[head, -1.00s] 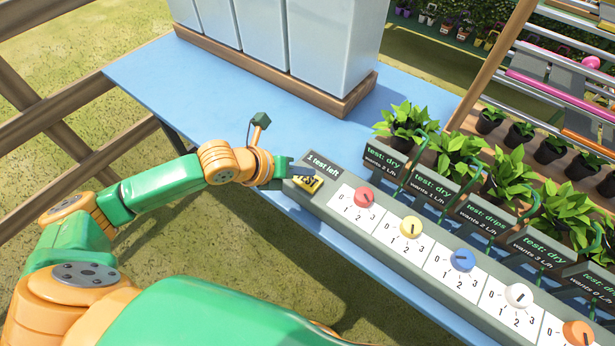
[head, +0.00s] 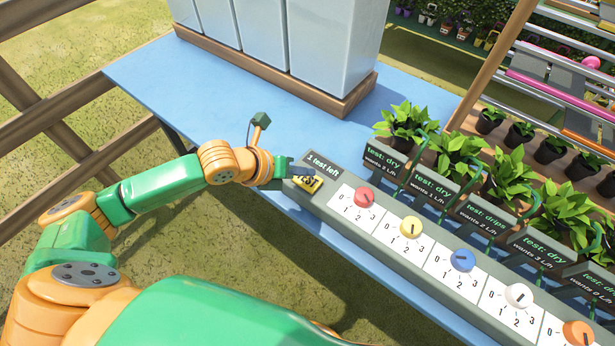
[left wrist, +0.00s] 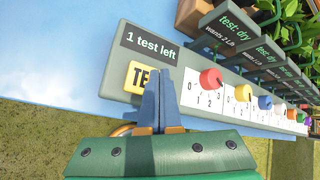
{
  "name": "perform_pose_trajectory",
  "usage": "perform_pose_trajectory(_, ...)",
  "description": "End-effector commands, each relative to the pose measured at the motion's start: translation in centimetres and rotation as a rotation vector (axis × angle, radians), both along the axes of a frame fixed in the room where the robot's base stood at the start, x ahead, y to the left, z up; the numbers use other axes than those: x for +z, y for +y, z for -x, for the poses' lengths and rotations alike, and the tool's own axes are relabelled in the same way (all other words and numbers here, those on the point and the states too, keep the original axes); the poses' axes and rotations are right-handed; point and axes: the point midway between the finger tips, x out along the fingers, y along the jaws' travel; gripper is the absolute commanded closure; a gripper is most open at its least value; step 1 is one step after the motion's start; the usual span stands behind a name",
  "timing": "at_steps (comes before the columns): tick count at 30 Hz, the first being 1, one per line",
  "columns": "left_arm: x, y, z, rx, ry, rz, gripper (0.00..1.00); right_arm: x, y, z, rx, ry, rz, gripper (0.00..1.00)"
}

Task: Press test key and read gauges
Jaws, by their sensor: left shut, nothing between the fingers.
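The yellow test key (head: 308,184) sits at the left end of the grey control panel (head: 340,193), and it also shows in the left wrist view (left wrist: 139,77), partly covered by my fingers. The display (head: 323,164) beside it reads "1 test left". My left gripper (head: 289,172) is shut and empty, its tips at the key; whether they touch it I cannot tell. The fingers also show in the left wrist view (left wrist: 162,88). Gauge signs behind the panel read "test: dry" on the first (head: 384,157) and second (head: 434,187), and "test: drips" on the third (head: 488,222). My right gripper is not in view.
A row of dials runs along the panel: red (head: 364,196), yellow (head: 411,227), blue (head: 461,260), white (head: 518,295) and orange (head: 578,333). Potted plants (head: 407,120) stand behind the signs. Tall grey boxes (head: 330,50) stand at the back of the blue table (head: 160,75).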

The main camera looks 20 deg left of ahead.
Motion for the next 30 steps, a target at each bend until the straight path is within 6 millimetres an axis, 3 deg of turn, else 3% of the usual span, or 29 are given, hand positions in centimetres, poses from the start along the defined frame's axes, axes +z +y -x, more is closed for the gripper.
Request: perform_pose_trajectory(30, -1.1, 0.0, 0.0, 0.0, 0.0, 0.0, 1.0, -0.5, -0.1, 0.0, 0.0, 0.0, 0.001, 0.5)
